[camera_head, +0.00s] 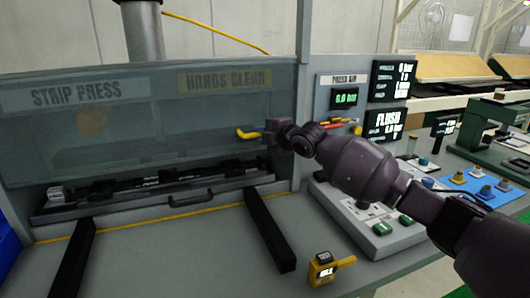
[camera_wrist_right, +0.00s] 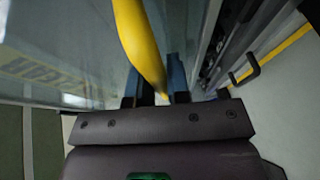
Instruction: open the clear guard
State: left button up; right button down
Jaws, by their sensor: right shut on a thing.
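The clear guard (camera_head: 150,112) is a see-through panel across the front of the press, marked STRIP PRESS and HANDS CLEAR. Its lower edge shows just above a dark rail in the head view. A yellow handle (camera_head: 247,134) sits at its right end. My right gripper (camera_head: 268,139) is shut on this handle. In the right wrist view, the yellow handle (camera_wrist_right: 140,45) runs down between the two fingers (camera_wrist_right: 155,86); the guard (camera_wrist_right: 60,50) fills the left side. The handle's gripped part is partly hidden. My left gripper is not in view.
A dark rail (camera_head: 150,186) with clips and a black pull handle (camera_head: 190,200) lies below the guard. Two black bars (camera_head: 268,230) stick out over the bench front. A yellow device (camera_head: 321,270) and a button panel (camera_head: 375,222) stand at right. The bench between the bars is clear.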

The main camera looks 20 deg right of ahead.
notch_tip(320, 180, up, 8)
jog(key=shift+f+p, duration=0.1)
jog(key=shift+p, duration=0.95)
jog(key=shift+r, duration=0.45)
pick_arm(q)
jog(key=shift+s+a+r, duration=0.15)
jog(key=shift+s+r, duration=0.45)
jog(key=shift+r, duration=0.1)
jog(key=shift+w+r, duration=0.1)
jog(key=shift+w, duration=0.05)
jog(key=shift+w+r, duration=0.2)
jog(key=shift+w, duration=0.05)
pick_arm(e)
jog(key=c, duration=1.1)
grip_release()
jog(key=shift+f, duration=0.1)
pick_arm(q)
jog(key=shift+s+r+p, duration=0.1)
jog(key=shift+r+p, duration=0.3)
jog(key=shift+p, duration=0.15)
pick_arm(e)
jog(key=v, duration=1.1)
